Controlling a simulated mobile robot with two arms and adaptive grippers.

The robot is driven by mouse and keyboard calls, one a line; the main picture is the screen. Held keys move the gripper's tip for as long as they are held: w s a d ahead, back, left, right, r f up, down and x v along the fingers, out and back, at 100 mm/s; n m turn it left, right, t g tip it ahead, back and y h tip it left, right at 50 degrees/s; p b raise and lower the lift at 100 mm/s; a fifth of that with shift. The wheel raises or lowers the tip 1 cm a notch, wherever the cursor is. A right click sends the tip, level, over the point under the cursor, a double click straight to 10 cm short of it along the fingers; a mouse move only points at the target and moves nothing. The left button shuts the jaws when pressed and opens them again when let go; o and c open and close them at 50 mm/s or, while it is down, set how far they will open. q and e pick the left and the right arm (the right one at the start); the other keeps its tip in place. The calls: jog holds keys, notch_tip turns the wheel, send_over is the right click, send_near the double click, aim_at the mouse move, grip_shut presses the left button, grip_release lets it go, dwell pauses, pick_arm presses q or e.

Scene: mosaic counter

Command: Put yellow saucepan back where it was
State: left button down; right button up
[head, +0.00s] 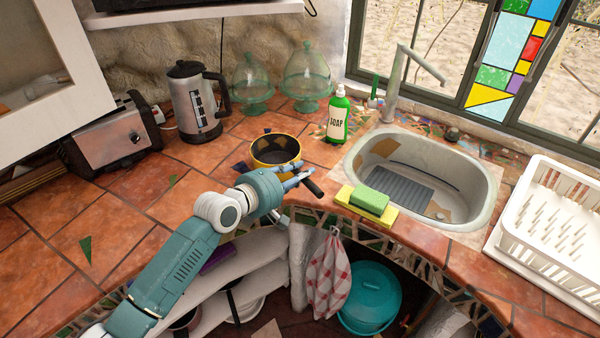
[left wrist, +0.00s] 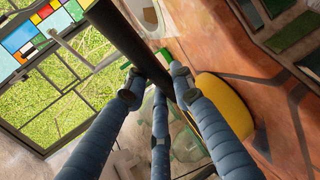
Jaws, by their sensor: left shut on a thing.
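The yellow saucepan (head: 276,152) with a dark inside is over the tiled counter, left of the soap bottle. I cannot tell whether its base touches the tiles. Its black handle (head: 312,188) points toward the front edge. My left gripper (head: 298,180) is shut on the handle. In the left wrist view, the fingers (left wrist: 158,86) close around the dark handle (left wrist: 118,38), and the yellow pan side (left wrist: 226,100) shows to the right. My right gripper is not in view.
A green soap bottle (head: 338,116), kettle (head: 194,104), toaster (head: 112,140) and two glass domes (head: 306,76) stand behind. The sink (head: 482,208), yellow sponge tray (head: 346,198) and white dish rack (head: 520,238) are right. Open shelves (head: 250,262) lie below. The left counter has free room.

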pick_arm(q)
jog(key=c, duration=1.5)
grip_release()
jog(key=shift+o, duration=0.2)
jog(key=shift+r, duration=0.1)
